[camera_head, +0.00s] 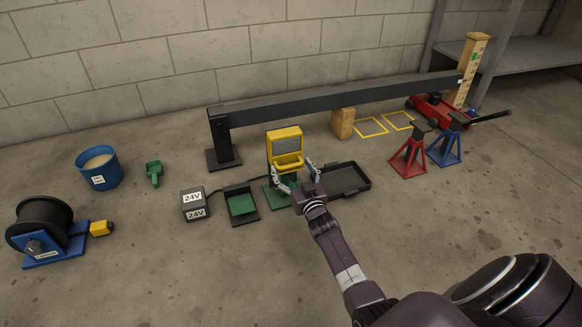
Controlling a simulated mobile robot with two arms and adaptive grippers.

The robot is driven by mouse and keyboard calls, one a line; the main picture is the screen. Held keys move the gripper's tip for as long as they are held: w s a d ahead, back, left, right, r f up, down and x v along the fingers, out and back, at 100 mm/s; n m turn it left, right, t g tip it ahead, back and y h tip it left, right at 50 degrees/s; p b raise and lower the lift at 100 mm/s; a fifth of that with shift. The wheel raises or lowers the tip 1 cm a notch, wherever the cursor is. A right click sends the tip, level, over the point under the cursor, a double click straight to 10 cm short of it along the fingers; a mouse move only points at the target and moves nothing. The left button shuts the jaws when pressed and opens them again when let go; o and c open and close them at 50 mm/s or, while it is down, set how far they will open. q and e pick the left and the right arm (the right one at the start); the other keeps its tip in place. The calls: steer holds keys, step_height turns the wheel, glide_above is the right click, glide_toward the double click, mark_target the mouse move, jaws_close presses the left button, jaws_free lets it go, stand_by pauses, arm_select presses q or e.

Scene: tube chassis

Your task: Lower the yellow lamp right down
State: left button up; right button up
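The yellow lamp (284,141) stands upright near the middle, with a pale panel in its face and a yellow bar across its lower front. A green base (270,195) shows below it, partly hidden by my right gripper. My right gripper (296,172) is at the lamp's lower front, its two fingers spread wide. The left finger overlaps the lamp's lower edge; the right finger is just beyond its right side. I see no clear grip on the lamp. My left gripper is not in view.
A green-lined tray (255,215) and a 24V box (194,204) are left of the lamp; a black tray (366,186) is right. A dark beam (330,101) runs behind. Red (408,158) and blue (445,149) stands are farther right.

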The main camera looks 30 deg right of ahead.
mark_target(288, 137)
steer(key=shift+r, duration=5.1)
